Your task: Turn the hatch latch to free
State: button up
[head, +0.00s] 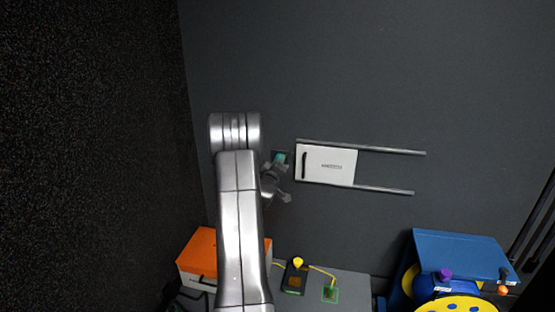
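The hatch is a white sliding panel (340,167) between two horizontal metal rails on the dark wall. A dark upright bar handle (304,165) is at its left end. A small teal piece (281,156) sits on the wall just left of the panel; it may belong to the latch, but it is partly covered. My gripper (285,194) is in front of the wall, just below the teal piece and left of the panel. My silver arm hides part of it. It is too small to tell its finger opening or any contact.
An orange-lidded box (200,250) stands below left, partly behind my arm. A grey surface (352,290) below carries a black box with a yellow knob (298,263) and a green-framed piece (330,294). Blue equipment (460,255) stands lower right. The wall right of the rails is clear.

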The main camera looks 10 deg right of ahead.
jog(key=n+p, duration=0.5)
jog(key=n, duration=0.6)
jog(key=shift+n, duration=0.4)
dwell(0.3)
jog(key=o, duration=1)
jog(key=v, duration=1.4)
jog(key=shift+p, duration=0.4)
